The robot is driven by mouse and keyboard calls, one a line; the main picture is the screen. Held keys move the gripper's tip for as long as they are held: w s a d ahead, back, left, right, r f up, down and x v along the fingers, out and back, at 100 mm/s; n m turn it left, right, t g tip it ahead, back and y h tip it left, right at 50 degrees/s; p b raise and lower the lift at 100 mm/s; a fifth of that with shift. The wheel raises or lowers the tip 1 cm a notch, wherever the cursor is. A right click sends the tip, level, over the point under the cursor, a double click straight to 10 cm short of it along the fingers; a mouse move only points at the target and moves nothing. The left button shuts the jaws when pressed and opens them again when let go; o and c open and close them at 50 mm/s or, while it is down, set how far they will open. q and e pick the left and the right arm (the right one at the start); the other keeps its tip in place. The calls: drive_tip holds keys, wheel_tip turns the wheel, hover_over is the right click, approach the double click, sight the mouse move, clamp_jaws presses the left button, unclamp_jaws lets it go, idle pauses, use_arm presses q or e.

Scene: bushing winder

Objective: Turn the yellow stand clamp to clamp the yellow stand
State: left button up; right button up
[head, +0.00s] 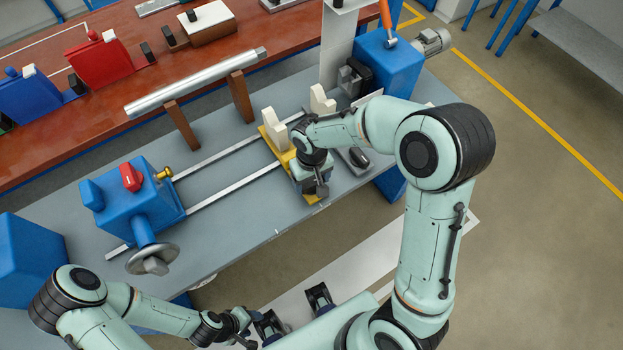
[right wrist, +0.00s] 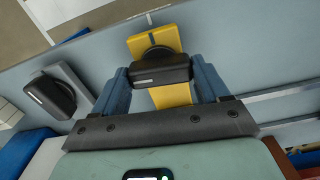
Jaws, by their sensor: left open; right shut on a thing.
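The yellow stand (head: 270,136) sits across the two rails of the grey bench, with a pale V-shaped block on it. Its black clamp handle (right wrist: 162,72) lies crosswise over the yellow strip (right wrist: 152,42) in the right wrist view. My right gripper (right wrist: 163,80) has one finger at each end of the handle and is shut on it. In the head view my right gripper (head: 318,186) reaches down at the stand's near end and hides much of it. My left gripper (head: 250,328) is open and empty, low in the head view, away from the stand.
A second black clamp handle on a grey base (right wrist: 52,95) is beside the yellow one. The blue headstock with a handwheel (head: 153,258) stands left on the bench, and a blue motor unit (head: 387,62) stands right. A metal shaft (head: 195,82) rests on brown supports behind.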

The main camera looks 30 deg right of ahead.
sight(312, 182)
drive_tip(key=m+b, duration=0.1)
drive_tip(key=m, duration=0.5)
drive_tip(key=shift+b, duration=0.3)
drive_tip(key=m, duration=0.3)
drive_tip(key=shift+w+m, duration=0.1)
drive_tip(key=shift+m, duration=0.2)
drive_tip(key=shift+r+m, duration=0.1)
drive_tip(key=shift+m, duration=1.4)
drive_tip(key=o, duration=1.1)
drive_tip(key=shift+c, duration=0.2)
wheel_tip(312, 182, up, 13)
drive_tip(key=p, duration=0.1)
drive_tip(key=shift+r+p, duration=0.2)
drive_tip(key=shift+p, duration=0.1)
